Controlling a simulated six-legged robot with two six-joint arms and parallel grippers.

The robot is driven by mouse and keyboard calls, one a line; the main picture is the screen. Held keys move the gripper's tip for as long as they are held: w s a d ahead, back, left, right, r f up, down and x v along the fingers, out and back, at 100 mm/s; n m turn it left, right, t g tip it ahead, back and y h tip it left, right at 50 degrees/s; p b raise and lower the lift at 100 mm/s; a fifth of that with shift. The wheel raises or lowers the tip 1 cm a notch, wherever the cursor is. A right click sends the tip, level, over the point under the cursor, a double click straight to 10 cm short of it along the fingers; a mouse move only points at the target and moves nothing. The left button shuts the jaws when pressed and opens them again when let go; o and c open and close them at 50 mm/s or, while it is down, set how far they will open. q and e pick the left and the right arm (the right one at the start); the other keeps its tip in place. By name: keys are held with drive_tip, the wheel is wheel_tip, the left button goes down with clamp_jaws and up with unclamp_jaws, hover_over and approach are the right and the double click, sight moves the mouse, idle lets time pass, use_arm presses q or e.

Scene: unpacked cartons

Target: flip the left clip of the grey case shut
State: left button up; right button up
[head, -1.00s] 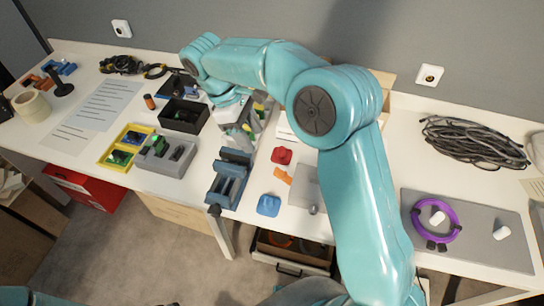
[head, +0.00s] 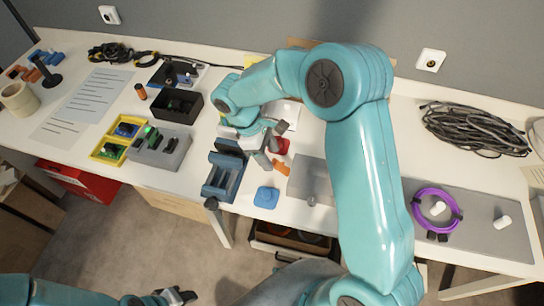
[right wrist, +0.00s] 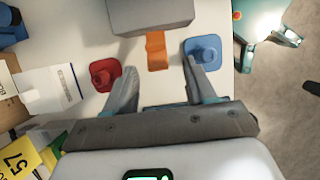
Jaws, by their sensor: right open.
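The grey case (head: 312,178) lies on the table right of my right gripper, partly hidden by my right arm. In the right wrist view the case (right wrist: 150,15) is a grey block at the top edge. An orange piece (head: 281,167) sticks out from its left side and looks like the left clip; in the wrist view the orange clip (right wrist: 156,52) lies out flat. My right gripper (head: 273,145) is open and empty, just left of the clip. In the wrist view its fingertips (right wrist: 158,66) stand either side of the clip's line, apart from it. My left gripper (head: 172,297) is at the bottom edge.
A red knobbed piece (head: 281,146) and a blue knobbed piece (head: 266,197) lie on either side of the clip. A blue vise-like holder (head: 222,178) stands left of the gripper. A grey mat (head: 480,225) with a purple ring (head: 416,205) is at the right.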

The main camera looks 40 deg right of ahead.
sight(282, 167)
drive_tip(key=shift+d+f, duration=0.2)
drive_tip(key=shift+f, duration=0.35)
drive_tip(key=shift+d+f, duration=0.15)
drive_tip(key=shift+f, duration=0.4)
drive_tip(key=shift+s+f, duration=0.15)
drive_tip(key=shift+s, duration=0.1)
clamp_jaws()
